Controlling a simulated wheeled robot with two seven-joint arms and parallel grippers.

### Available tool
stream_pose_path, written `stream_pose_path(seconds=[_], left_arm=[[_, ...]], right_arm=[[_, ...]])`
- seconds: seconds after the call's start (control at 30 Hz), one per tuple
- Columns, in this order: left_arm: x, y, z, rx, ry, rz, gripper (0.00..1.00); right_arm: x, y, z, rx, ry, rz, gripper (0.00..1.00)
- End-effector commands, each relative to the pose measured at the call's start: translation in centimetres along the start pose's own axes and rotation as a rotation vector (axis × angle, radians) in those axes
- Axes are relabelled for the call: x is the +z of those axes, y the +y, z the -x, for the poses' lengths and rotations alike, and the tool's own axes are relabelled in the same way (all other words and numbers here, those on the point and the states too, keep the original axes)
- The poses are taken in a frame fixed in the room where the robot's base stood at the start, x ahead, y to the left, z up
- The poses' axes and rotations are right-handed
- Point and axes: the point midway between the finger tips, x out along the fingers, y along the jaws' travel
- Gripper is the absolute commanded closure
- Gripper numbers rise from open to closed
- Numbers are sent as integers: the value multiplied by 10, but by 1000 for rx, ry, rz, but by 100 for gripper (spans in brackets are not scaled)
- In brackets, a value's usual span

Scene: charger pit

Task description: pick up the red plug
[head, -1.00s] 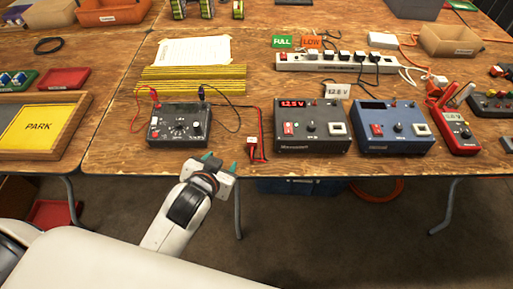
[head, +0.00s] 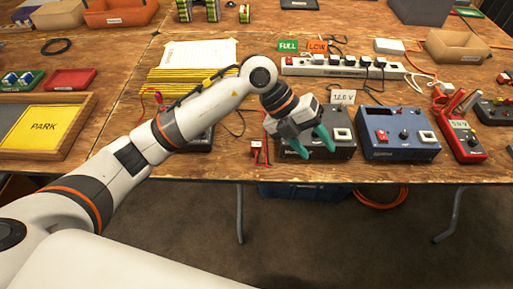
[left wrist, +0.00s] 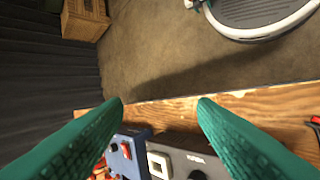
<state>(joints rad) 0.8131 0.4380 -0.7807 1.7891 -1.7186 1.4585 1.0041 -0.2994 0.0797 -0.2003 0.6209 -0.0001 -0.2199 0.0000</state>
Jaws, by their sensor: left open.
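A small red plug (head: 256,151) with a red lead lies at the table's front edge, just left of the dark grey power supply (head: 338,150). In the left wrist view a red piece (left wrist: 315,119) at the right edge may be the plug; too little shows to tell. My left gripper (head: 315,151) has green fingers, spread apart and empty. It hangs over the front of the dark grey supply, to the right of the plug. It also shows in the left wrist view (left wrist: 160,102), with nothing between its fingers. My right gripper is not in view.
My left arm crosses above the black meter box and hides most of it. A blue power supply (head: 398,133) and a red multimeter (head: 461,137) stand to the right. A power strip (head: 340,66) lies behind. A wooden tray (head: 75,150) sits at left.

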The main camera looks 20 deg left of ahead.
Motion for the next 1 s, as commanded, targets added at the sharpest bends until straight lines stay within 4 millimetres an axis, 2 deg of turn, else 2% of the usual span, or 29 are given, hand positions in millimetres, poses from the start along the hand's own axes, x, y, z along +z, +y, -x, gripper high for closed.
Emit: stream_pose_path(seconds=[0.03,0.13,0.23,0.33,0.43,0.7,1.0], left_arm=[[-14,-23,16,-161,33,26,47],[-32,-62,49,-433,94,108,47],[-42,-85,80,-611,146,183,47],[-45,-97,97,-702,176,229,47],[-46,-106,95,-730,182,245,47],[-49,-136,61,-726,178,243,47],[-50,-150,46,-725,178,241,47]], right_arm=[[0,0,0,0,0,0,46],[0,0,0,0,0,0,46],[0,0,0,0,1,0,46],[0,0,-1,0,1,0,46],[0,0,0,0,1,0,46],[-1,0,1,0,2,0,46],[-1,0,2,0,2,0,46]])
